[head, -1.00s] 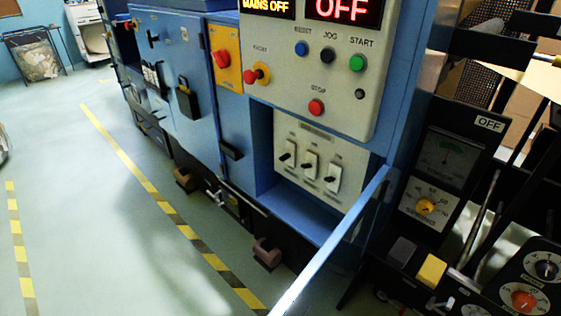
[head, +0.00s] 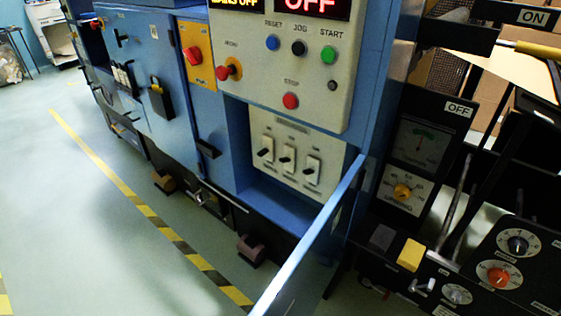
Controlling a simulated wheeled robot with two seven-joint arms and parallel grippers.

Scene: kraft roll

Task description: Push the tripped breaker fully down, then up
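A pale breaker panel (head: 297,156) sits in a recess low in the blue machine, below the control panel. It carries three breakers with dark levers: the left breaker (head: 265,150), the middle breaker (head: 287,158) and the right breaker (head: 311,170). The levers are small here, and I cannot tell for certain which one is tripped. Neither of my grippers shows in the head view.
An open blue door (head: 312,238) juts out from the recess's right side toward me. Above are start, stop, reset and jog buttons and a display (head: 311,7) reading OFF. A gauge unit (head: 420,145) stands right. Open floor (head: 90,220) lies left.

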